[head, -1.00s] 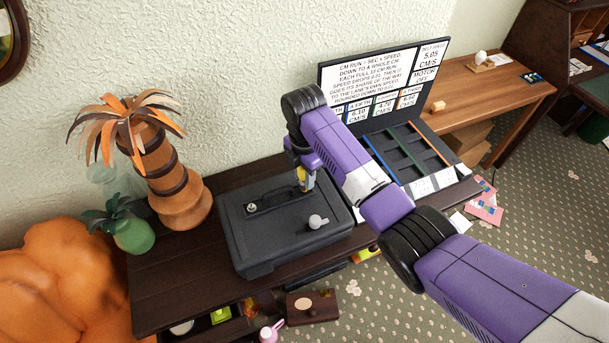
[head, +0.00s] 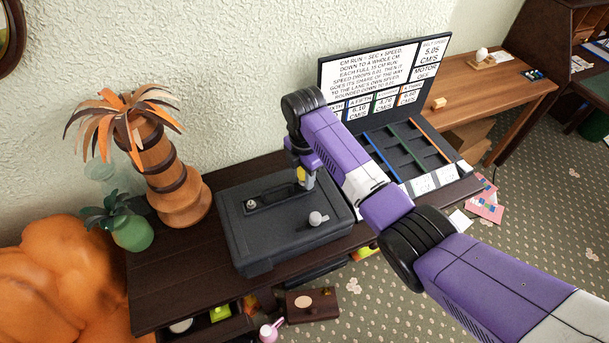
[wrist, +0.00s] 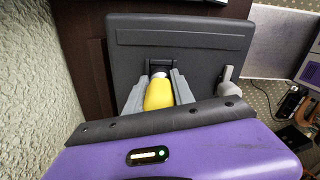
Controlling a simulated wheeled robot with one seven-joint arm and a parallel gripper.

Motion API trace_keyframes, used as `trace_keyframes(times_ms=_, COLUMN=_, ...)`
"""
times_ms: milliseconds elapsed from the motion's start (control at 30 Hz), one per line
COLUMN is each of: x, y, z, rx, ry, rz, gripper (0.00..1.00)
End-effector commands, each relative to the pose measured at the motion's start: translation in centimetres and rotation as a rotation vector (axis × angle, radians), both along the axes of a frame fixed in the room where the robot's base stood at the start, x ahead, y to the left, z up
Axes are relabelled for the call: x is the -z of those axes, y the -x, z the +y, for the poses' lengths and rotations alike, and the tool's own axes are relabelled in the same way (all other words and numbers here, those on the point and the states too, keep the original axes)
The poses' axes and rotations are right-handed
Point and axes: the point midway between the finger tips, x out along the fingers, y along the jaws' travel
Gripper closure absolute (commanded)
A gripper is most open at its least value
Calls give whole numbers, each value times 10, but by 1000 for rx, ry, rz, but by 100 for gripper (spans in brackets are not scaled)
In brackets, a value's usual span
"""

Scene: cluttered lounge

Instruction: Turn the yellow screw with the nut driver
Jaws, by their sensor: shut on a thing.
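The nut driver has a yellow handle (wrist: 159,95) with a white end, seen between my gripper's grey fingers in the wrist view. My gripper (wrist: 160,82) is shut on this handle. In the head view the yellow handle (head: 301,174) shows over the right end of a dark slot in the grey box (head: 285,235). The driver's tip is hidden, so I cannot tell whether it touches a screw. No yellow screw shows clearly. A small pale round fitting (head: 251,204) sits at the slot's left end.
A pale knob (head: 317,219) stands on the box's front right. A lane board with a text panel (head: 385,75) stands to the right, close to my arm. A palm-like ornament (head: 165,160) and green vase (head: 132,232) stand left. The dark table (head: 165,290) is clear at front left.

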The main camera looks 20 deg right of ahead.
Motion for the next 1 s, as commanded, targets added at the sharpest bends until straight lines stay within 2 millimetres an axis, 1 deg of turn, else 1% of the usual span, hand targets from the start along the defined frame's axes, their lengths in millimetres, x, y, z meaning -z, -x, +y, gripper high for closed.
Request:
trace_keyframes(times_ms=167, x=-3, y=0, z=0, rx=119, ry=-1, rz=0, gripper=100)
trace_keyframes(times_ms=533, x=0, y=1, z=0, rx=481, ry=-1, rz=1, gripper=100)
trace_keyframes(times_ms=633, x=0, y=1, z=0, rx=516, ry=-1, rz=0, gripper=100)
trace_keyframes(times_ms=867, x=0, y=1, z=0, rx=519, ry=0, rz=0, gripper=100)
trace_keyframes(times_ms=967, x=0, y=1, z=0, rx=570, ry=0, rz=1, gripper=100)
trace_keyframes(times_ms=1000, x=0, y=2, z=1, rx=614, ry=0, rz=0, gripper=100)
